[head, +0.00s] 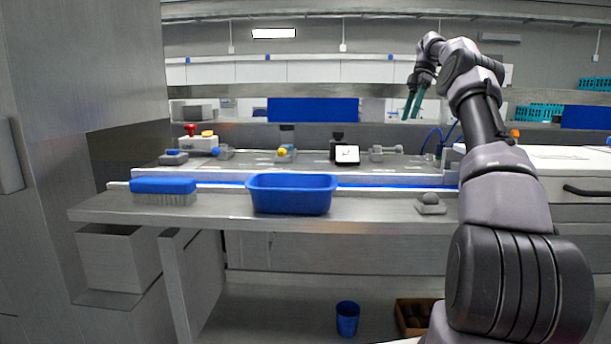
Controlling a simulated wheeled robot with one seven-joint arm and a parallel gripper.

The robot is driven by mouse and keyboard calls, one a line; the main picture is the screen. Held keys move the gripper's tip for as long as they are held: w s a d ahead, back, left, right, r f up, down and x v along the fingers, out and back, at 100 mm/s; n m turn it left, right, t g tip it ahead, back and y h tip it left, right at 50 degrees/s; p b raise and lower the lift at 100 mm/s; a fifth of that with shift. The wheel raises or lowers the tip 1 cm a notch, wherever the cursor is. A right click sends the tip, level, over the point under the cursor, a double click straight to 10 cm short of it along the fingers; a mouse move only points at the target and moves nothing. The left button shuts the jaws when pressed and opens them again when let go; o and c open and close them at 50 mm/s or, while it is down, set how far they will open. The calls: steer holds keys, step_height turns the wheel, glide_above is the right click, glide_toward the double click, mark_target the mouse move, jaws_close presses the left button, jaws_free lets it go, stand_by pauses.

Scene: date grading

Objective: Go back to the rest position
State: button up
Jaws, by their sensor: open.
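My gripper (412,104) is in the upper right of the head view, at the end of my raised, bent arm. Its two green fingers point down and stand a little apart, with nothing between them. It hangs in the air, higher in the picture than the bench and the things on it, and touches nothing that I can see. My dark grey arm hides part of the bench's right side.
A blue bin (291,210) and a blue-backed brush (163,198) stand on the steel ledge (230,213). A small grey block with a rounded top (430,210) sits right. Behind are a red-and-yellow button box (198,145) and a scale (346,154). A blue cup (347,318) stands below.

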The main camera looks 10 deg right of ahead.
steer(key=s+a+r+m+t+h, duration=0.1)
steer(key=s+a+r+m+h, duration=0.1)
steer(key=s+a+r+m, duration=0.45)
steer(key=s+a+r+m+t+h, duration=0.1)
steer(key=s+a+r+h, duration=0.15)
steer(key=s+a, duration=0.8)
steer(key=s+a+f+m+t, duration=0.2)
steer(key=s+f+m, duration=0.1)
steer(key=s, duration=0.4)
steer(key=s+a+f+m+t+y, duration=0.1)
steer(key=s+f+m+t, duration=0.2)
steer(key=s+m, duration=0.3)
steer(key=s+a+f+m+t+y, duration=0.1)
steer(key=s+a+f+m+t, duration=0.1)
steer(key=s+f+m, duration=0.3)
steer(key=s, duration=0.3)
steer(key=shift+s+a, duration=0.25)
steer(key=shift+a, duration=0.1)
